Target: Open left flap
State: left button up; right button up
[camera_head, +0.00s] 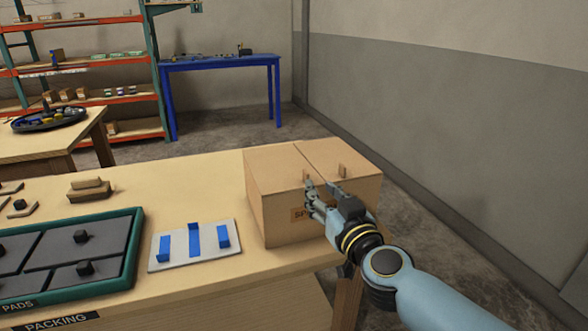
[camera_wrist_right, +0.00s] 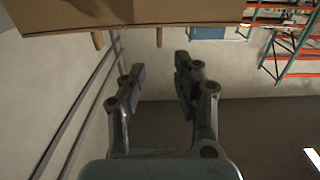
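A brown cardboard box (camera_head: 280,213) stands on the packing table's right end, its top closed by two flaps. The left flap (camera_head: 277,165) and right flap (camera_head: 340,156) lie flat, with a seam between them. A small left tab (camera_head: 307,175) and right tab (camera_head: 342,170) stand up near the front edge. My right gripper (camera_head: 322,184) is open and empty at the box's front top edge, near the tabs. In the right wrist view, its fingers (camera_wrist_right: 160,70) are apart, and the box (camera_wrist_right: 130,14) with two tabs shows beyond them. My left gripper is out of view.
A white board with blue strips (camera_head: 194,244) lies left of the box. A green-rimmed tray (camera_head: 133,245) with dark knobbed pads is farther left. A grey wall (camera_head: 450,130) stands to the right. A blue table (camera_head: 220,63) and shelves are behind.

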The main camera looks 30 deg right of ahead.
aim_at(308, 175)
jog(key=x, duration=0.3)
jog(key=shift+w, duration=0.35)
jog(key=b+x, duration=0.1)
jog(key=x, duration=0.4)
jog(key=shift+w, duration=0.2)
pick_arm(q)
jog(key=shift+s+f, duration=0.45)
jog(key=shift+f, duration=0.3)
pick_arm(e)
jog(key=shift+d, duration=0.1)
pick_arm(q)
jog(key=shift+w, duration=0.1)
pick_arm(e)
jog(key=shift+c, duration=0.7)
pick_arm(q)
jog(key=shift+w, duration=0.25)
pick_arm(e)
grip_shut()
